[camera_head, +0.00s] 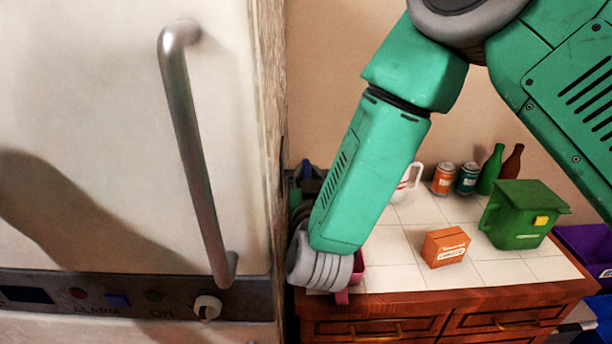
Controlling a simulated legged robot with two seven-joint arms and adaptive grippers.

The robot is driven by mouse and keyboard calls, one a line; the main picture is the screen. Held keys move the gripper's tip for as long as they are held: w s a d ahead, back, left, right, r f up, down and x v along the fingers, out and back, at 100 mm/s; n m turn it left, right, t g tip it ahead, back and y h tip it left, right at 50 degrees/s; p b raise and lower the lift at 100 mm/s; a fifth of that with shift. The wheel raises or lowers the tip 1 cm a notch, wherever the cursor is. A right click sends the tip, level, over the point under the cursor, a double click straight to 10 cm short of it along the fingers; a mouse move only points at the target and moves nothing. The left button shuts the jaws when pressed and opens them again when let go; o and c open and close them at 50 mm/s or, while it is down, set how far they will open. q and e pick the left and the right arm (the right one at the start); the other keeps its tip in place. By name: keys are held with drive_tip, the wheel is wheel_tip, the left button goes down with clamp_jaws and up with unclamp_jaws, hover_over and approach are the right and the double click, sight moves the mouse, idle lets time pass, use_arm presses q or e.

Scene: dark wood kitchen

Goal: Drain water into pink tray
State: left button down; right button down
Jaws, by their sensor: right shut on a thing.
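A pink tray (358,268) shows only in small parts beside and below the grey wrist at the end of my right arm, at the left front of the tiled counter. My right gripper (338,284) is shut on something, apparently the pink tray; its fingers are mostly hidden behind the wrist. A white appliance (90,120) with a long metal handle (190,140) fills the left side. Its dark lower panel (255,292) carries a white round knob (207,307) and the words ALARM and ON. No water is visible. My left gripper is not in view.
A purple bin (590,246) is at the far right. Bare tiles lie around the box.

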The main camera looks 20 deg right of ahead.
drive_tip(key=shift+d+n+t+y+b, duration=0.15)
drive_tip(key=shift+d+n+y+b, duration=0.15)
drive_tip(key=shift+n+y, duration=0.6)
drive_tip(key=shift+d+n+t+y+b, duration=0.15)
drive_tip(key=shift+d+n+y, duration=0.3)
drive_tip(key=shift+y, duration=0.85)
drive_tip(key=shift+a, duration=0.1)
drive_tip(key=c, duration=1.5)
unclamp_jaws()
drive_tip(key=shift+c, duration=0.2)
drive_tip(key=shift+s, duration=0.15)
drive_tip(key=s, duration=1.1)
drive_tip(key=shift+s, duration=0.4)
